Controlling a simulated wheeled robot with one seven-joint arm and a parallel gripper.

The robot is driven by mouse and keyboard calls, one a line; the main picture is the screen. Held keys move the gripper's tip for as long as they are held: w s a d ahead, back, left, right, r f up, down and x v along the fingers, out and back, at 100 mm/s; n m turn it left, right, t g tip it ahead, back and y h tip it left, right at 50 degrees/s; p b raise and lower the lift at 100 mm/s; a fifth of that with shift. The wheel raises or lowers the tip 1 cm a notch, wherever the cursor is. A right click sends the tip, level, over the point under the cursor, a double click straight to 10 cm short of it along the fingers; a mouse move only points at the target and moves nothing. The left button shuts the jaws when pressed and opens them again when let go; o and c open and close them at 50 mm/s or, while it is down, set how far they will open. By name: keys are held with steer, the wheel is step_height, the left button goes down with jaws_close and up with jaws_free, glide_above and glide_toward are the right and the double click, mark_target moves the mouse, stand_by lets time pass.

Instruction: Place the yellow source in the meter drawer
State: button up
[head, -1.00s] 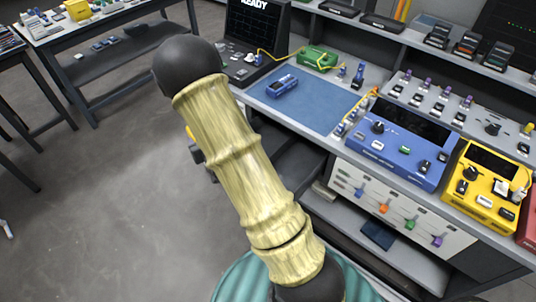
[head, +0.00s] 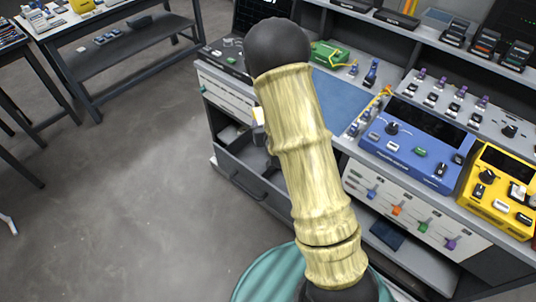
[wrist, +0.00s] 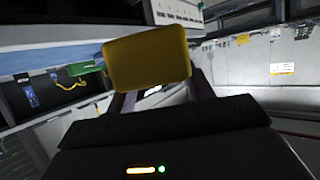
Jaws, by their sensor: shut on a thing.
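The yellow source (wrist: 147,62) is a boxy block close to the wrist camera. My gripper (wrist: 158,93) is shut on it, with a dark finger on each side. An open dark grey drawer (head: 240,182) with a bar handle sticks out under the bench, below and beside the source. My arm covers its right part. I cannot see clearly into the drawer. The source is held above it, apart from it as far as I can tell.
On the bench are a blue mat (head: 338,100), a green device (head: 328,53), a blue instrument (head: 415,150) and a yellow instrument (head: 500,190). A white panel with coloured knobs (head: 410,208) is below. Open floor (head: 150,200) lies to the left.

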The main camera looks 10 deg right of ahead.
steer(key=shift+w+f+b, duration=0.3)
steer(key=shift+f+b, duration=0.15)
steer(key=shift+b, duration=0.05)
steer(key=w+d+f+n+y+b, duration=0.2)
steer(key=w+f+b, duration=0.4)
steer(key=b, duration=0.3)
steer(key=shift+w+d+f+n+y, duration=0.15)
steer(key=shift+w+f+n+y, duration=0.1)
steer(key=shift+f+n+y, duration=0.25)
steer(key=shift+r, duration=0.15)
step_height(320, 180, down, 6)
steer(key=shift+b, duration=0.35)
